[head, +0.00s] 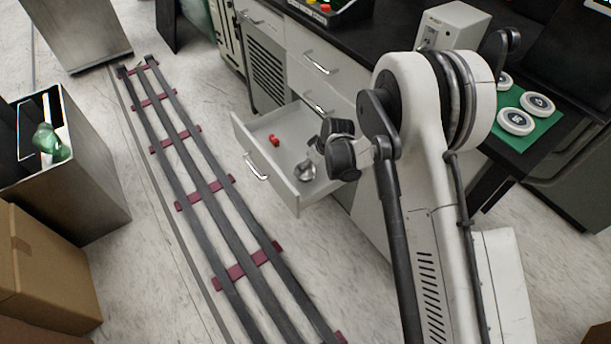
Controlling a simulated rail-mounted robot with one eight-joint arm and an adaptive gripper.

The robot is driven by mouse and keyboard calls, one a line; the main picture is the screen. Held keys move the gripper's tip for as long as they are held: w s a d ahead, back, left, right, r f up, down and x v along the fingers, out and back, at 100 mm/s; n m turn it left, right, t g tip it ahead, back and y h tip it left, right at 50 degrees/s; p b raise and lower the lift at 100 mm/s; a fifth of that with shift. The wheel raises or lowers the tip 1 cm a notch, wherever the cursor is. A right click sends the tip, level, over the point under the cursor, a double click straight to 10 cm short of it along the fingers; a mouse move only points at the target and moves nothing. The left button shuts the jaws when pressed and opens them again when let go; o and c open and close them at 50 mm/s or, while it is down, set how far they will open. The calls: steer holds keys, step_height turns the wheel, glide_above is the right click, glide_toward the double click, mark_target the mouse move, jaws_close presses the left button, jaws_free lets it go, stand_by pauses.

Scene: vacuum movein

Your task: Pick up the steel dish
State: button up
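A small shiny steel dish (304,172) lies in the open drawer (272,186), toward its right-hand end. My gripper (315,146) is at the end of my arm, over the right part of the drawer, close to the dish in the picture. The dark wrist joints hide most of it, and its fingers are too small to tell open from shut. I cannot tell its height above the dish, and I see no contact between them.
A small red object (274,140) lies in the same drawer. The black countertop (385,40) is above it, with white round discs on a green mat (541,132) at the right. A rail track (190,165) runs along the floor. A metal bin (85,185) and cardboard boxes (40,265) stand left.

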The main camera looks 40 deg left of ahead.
mark_target(305, 174)
steer(key=shift+s+d+b+x, duration=0.15)
steer(key=shift+b+x, duration=0.55)
steer(key=shift+x, duration=0.7)
steer(key=shift+s+d+b+x, duration=0.15)
steer(key=shift+b+x, duration=0.5)
steer(key=shift+x, duration=0.75)
steer(key=shift+f, duration=0.1)
steer(key=c, duration=1.3)
steer(key=shift+o, duration=0.2)
